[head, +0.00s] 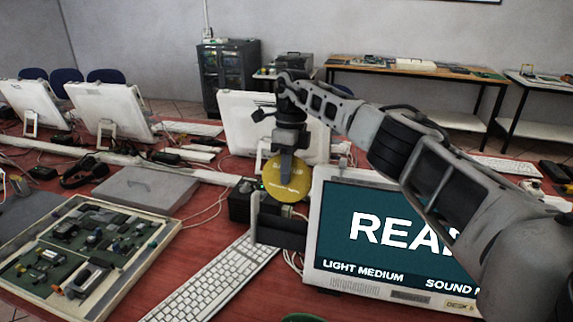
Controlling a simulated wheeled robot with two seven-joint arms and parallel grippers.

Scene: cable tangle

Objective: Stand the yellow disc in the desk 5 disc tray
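The yellow disc (275,184) is upright in the head view, its face towards me. My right gripper (287,168) points down and is shut on the disc's upper part, with a finger across its face. Just below the disc is a dark bracket-like holder (281,234) at the left side of the monitor (340,225) labelled DESK 5; it looks like the disc tray. The disc's lower edge is close above it; I cannot tell whether they touch. My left gripper is not in view.
A white keyboard (215,283) lies left of the monitor on the red desk. A tray of circuit boards (70,250) and a grey closed laptop-like slab (145,188) lie further left. A black box (240,203) stands behind the holder. Loose cables run across the desk.

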